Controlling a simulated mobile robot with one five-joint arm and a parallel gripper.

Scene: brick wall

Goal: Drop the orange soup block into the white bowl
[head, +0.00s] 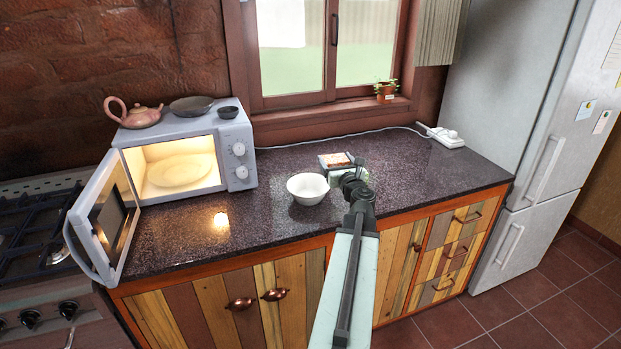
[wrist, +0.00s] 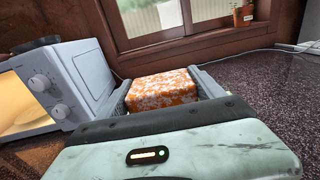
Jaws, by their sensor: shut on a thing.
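The orange soup block (wrist: 162,90), mottled with white, is between the two fingers of my gripper (wrist: 163,93) in the wrist view. My gripper is shut on it. In the head view my gripper (head: 342,162) is above the dark counter, and a small part of the block (head: 335,158) shows there. The white bowl (head: 307,189) sits upright on the counter, just left of my gripper and nearer the front edge. It looks empty. The bowl is not visible in the wrist view. The block's lower part is hidden by my gripper.
A microwave (head: 178,160) with its door (head: 104,222) open stands left of the bowl. A teapot (head: 141,116) and dark dishes are on top. A stove (head: 38,232) is far left. A power strip (head: 446,138) lies at the back right. The right counter is clear.

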